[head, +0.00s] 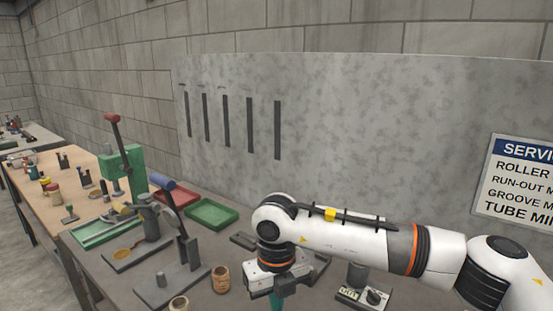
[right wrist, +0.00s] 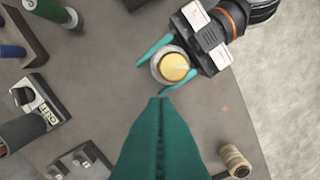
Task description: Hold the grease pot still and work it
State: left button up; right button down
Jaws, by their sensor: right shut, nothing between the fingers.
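The grease pot (right wrist: 173,67), a round pale-rimmed pot with a yellow top, stands on the grey bench in the right wrist view. My left gripper (right wrist: 163,78) has a teal finger on each side of it. The view from above does not settle whether both fingers press on the pot. My right gripper (right wrist: 158,104) is shut and empty, its teal fingers pointing towards the pot and apart from it in the picture. In the head view, my right gripper (head: 276,302) hangs at the bottom edge, partly cut off. The pot and left gripper do not show there.
A twine spool (right wrist: 235,160) stands near the bench edge. A switch box (right wrist: 38,112) and a dark block (right wrist: 85,162) lie at left. In the head view, a lever stand (head: 180,255), a green press (head: 122,165) and a green tray (head: 211,214) stand left of my arm.

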jog(key=shift+r, duration=0.7)
notch_tip(320, 180, down, 6)
jog(key=d+m, duration=0.1)
jog(key=m, duration=1.1)
jog(key=shift+s+d, duration=0.15)
jog(key=shift+s, duration=0.15)
jog(key=shift+s, duration=0.35)
dwell(0.3)
